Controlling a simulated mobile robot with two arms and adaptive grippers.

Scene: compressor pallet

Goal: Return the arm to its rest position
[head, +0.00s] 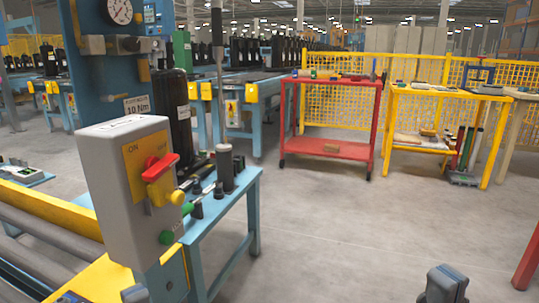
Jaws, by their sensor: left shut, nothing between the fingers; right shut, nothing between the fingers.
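My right gripper (446,284) shows at the bottom edge right of the middle, dark grey, shut and empty, above bare floor. My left gripper (136,293) shows only as a small grey tip at the bottom edge on the left. It is shut and empty, below the grey switch box in the picture. Most of both arms is out of the frame.
A grey switch box (110,190) with a red-and-yellow knob (158,168) stands close on the left, by a yellow-edged roller conveyor (45,212). Behind it is a blue bench (222,208). A red cart (335,150) and yellow table (440,93) stand farther back. Centre-right floor is clear.

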